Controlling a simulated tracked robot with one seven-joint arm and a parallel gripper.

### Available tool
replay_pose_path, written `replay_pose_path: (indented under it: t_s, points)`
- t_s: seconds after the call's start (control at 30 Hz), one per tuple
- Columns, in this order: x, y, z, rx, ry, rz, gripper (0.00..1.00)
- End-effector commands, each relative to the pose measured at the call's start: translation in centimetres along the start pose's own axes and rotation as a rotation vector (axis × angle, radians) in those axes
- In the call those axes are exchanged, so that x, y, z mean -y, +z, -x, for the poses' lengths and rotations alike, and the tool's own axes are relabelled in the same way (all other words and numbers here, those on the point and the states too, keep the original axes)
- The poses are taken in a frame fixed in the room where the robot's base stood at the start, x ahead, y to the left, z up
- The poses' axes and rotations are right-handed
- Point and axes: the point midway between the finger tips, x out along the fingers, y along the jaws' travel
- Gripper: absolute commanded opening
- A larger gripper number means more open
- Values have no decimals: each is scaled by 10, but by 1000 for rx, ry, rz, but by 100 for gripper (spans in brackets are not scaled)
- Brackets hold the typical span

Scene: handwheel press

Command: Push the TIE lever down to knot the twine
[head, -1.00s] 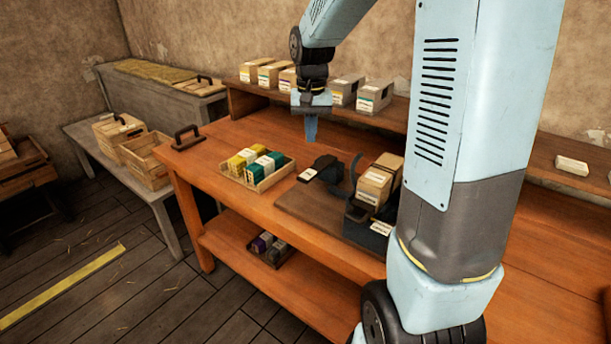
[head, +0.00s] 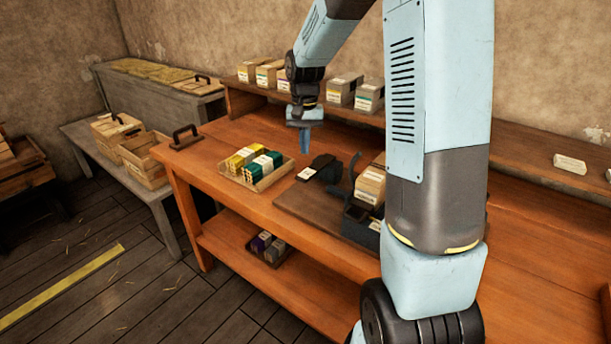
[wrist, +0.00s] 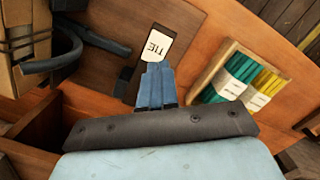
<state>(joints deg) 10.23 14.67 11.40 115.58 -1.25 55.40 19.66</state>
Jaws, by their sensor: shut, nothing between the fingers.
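My gripper (head: 305,146) is shut and empty, pointing down above the bench near the dark mechanism. In the wrist view its blue fingers (wrist: 156,72) overlap the label's near edge; I cannot tell whether they touch anything.
A wooden tray (head: 257,187) of green and yellow bundles lies left of the base board. A curved dark arm (head: 354,172) and tan bundle (head: 369,186) stand to the right. Several boxes line the back shelf (head: 235,102). The bench's left end is mostly clear, apart from a dark handle (head: 186,136).

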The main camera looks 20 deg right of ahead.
Motion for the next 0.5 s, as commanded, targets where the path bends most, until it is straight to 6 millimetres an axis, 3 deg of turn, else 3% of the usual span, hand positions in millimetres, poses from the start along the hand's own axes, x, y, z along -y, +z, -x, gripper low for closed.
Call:
replay_pose_path:
  t_s: [0.5]
  points:
    - [0,1,-53,3,0,1,0]
